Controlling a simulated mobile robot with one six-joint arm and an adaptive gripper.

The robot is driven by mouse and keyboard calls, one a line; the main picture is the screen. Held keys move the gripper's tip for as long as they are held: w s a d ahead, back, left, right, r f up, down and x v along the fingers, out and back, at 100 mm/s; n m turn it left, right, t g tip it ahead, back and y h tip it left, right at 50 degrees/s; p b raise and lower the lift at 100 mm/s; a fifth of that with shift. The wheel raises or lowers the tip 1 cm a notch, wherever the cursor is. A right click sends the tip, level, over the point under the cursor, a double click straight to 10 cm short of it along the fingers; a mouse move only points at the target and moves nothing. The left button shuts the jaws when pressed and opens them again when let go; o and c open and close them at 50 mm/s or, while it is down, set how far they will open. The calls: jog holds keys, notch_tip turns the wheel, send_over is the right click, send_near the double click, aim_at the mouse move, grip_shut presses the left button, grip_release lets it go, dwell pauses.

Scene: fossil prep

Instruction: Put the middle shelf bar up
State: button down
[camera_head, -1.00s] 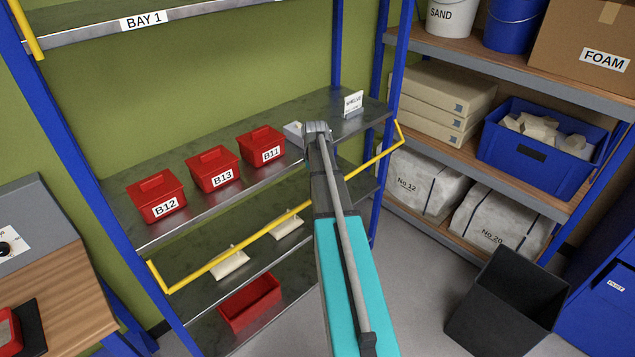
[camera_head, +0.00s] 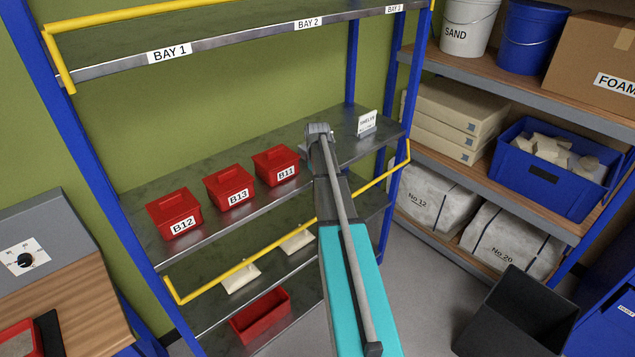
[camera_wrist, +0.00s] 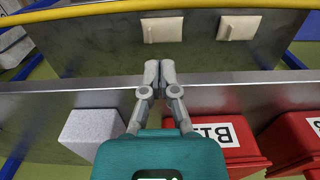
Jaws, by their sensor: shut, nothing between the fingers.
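The middle shelf bar (camera_head: 250,252) is a long yellow rail with bent ends. It hangs lowered in front of the middle shelf (camera_head: 240,216), below its front edge, and runs across the top of the wrist view (camera_wrist: 90,9). My gripper (camera_wrist: 160,72) shows there shut and empty, its fingertips together over the shelf's metal front edge and apart from the bar. In the head view my arm's end (camera_head: 318,132) is over the middle shelf, right of the bins; the fingers are hidden there.
A light grey block (camera_wrist: 92,132) is beside my gripper. The top shelf has a raised yellow bar (camera_head: 130,17). A black bin (camera_head: 515,310) stands on the floor at right.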

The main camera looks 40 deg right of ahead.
dwell(0.4)
jog(key=s+a, duration=0.5)
jog(key=a, duration=0.7)
jog(key=s+a+f+b, duration=0.1)
jog(key=s+a, duration=0.5)
jog(key=a, duration=0.6)
jog(key=s+a+m, duration=0.1)
jog(key=s+a, duration=0.4)
jog(key=a, duration=0.7)
jog(key=shift+s+f, duration=0.15)
jog(key=shift+s, duration=0.15)
jog(key=shift+a, duration=0.1)
